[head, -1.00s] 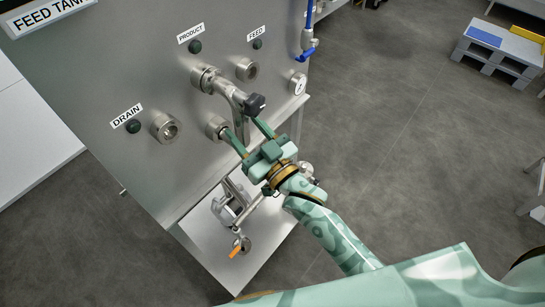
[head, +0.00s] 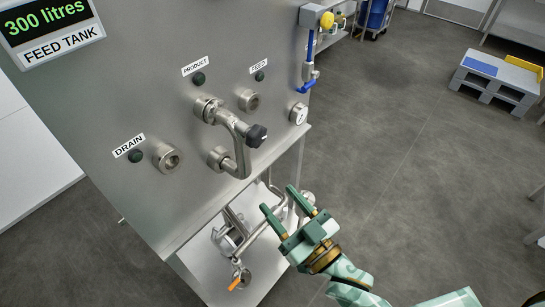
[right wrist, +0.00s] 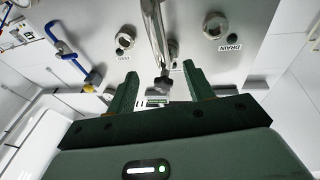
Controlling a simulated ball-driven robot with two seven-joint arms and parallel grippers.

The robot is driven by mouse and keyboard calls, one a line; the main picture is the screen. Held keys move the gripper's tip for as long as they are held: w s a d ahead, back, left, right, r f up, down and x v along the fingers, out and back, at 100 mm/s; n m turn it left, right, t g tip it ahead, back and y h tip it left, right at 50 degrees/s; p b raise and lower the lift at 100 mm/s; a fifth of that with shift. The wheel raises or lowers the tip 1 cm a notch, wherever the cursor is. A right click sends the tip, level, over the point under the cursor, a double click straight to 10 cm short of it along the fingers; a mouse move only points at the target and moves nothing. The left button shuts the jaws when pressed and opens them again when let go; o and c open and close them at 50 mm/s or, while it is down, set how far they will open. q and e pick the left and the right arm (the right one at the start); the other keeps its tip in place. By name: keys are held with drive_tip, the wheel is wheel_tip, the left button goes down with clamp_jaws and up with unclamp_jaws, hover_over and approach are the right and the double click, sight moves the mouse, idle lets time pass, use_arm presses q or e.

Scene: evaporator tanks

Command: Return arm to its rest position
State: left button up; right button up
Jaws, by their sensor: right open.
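My right gripper (head: 288,206) is open and empty in the head view, in front of and below the tank's pipe fittings, clear of the panel. Its two green fingers also show in the right wrist view (right wrist: 160,88), apart with nothing held between them. The pipe also shows in the right wrist view (right wrist: 155,35), beyond the fingers. My left gripper is not in view.
The drain port (head: 166,157) and feed port (head: 249,100) stick out uncapped. A lower shelf (head: 255,270) holds piping and an orange-handled valve (head: 238,280). A grey pallet (head: 497,85) stands far right; the floor between is clear.

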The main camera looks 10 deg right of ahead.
drive_tip(key=s+d+f+g+h, duration=0.2)
drive_tip(key=s+d+f+g, duration=0.1)
drive_tip(key=f, duration=0.8)
drive_tip(key=s+d+f+g+h+b, duration=0.1)
drive_tip(key=s+d+f+g+h, duration=0.15)
drive_tip(key=f, duration=0.85)
drive_tip(key=s+d+f+g+h, duration=0.1)
drive_tip(key=s+d+f+g, duration=0.15)
drive_tip(key=f, duration=0.85)
drive_tip(key=s+d+f+m+g+h+b, duration=0.1)
drive_tip(key=s+d+f+g, duration=0.3)
drive_tip(key=s+f, duration=0.5)
drive_tip(key=s+d+f+g+h+b, duration=0.2)
drive_tip(key=s+d+f+g, duration=0.2)
drive_tip(key=s+f, duration=0.6)
drive_tip(key=s+g, duration=0.1)
drive_tip(key=s, duration=0.5)
drive_tip(key=shift+s+f+m+h+b, duration=0.2)
drive_tip(key=shift+s+m+h+b, duration=0.1)
drive_tip(key=shift+m+h, duration=0.1)
